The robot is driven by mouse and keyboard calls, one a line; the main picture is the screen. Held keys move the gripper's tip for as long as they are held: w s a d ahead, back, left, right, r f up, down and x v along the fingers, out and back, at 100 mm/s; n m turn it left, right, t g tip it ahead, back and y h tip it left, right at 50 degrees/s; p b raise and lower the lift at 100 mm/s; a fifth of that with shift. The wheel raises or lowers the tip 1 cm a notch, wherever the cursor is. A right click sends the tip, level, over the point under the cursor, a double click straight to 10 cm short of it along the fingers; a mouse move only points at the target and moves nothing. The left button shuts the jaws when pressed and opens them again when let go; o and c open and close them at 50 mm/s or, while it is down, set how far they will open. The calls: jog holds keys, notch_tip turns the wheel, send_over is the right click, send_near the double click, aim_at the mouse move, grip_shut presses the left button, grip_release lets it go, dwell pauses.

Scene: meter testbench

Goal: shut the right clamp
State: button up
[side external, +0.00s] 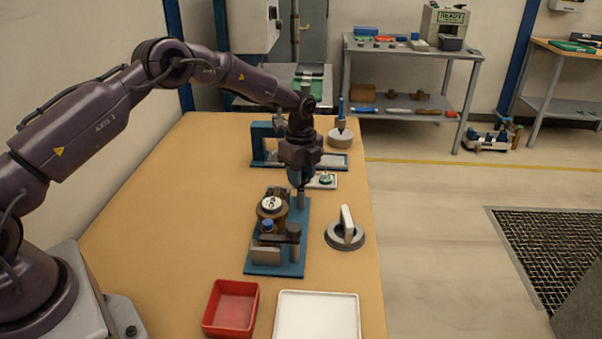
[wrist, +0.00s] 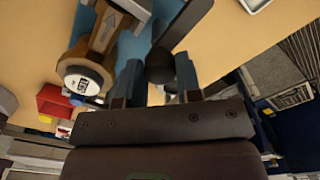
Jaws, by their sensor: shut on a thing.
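The test bench has a blue base plate (side external: 300,262) on the tan table. A brown-bodied meter with a white dial (side external: 271,203) sits on it; the dial also shows in the wrist view (wrist: 84,82). My gripper (side external: 301,188) points down at the plate's far end. In the wrist view, its fingers (wrist: 157,80) stand either side of a dark round knob (wrist: 160,66) and are shut on it. A dark clamp lever (wrist: 187,22) lies beside the knob. Another clamp's dark arm (side external: 278,238) is at the plate's near end. Finger contact is hidden in the side view.
A grey disc with an upright handle (side external: 345,232) stands right of the plate. A red tray (side external: 231,308) and a white tray (side external: 316,316) lie at the front. The table's left part is clear.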

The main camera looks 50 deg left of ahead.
jog(key=n, duration=0.4)
jog(key=shift+r+n, duration=0.1)
jog(key=shift+n, duration=0.2)
jog(key=n, duration=0.9)
jog(key=shift+n, duration=1.8)
jog(key=o, duration=0.9)
jog(key=shift+o, duration=0.2)
notch_tip(320, 180, up, 13)
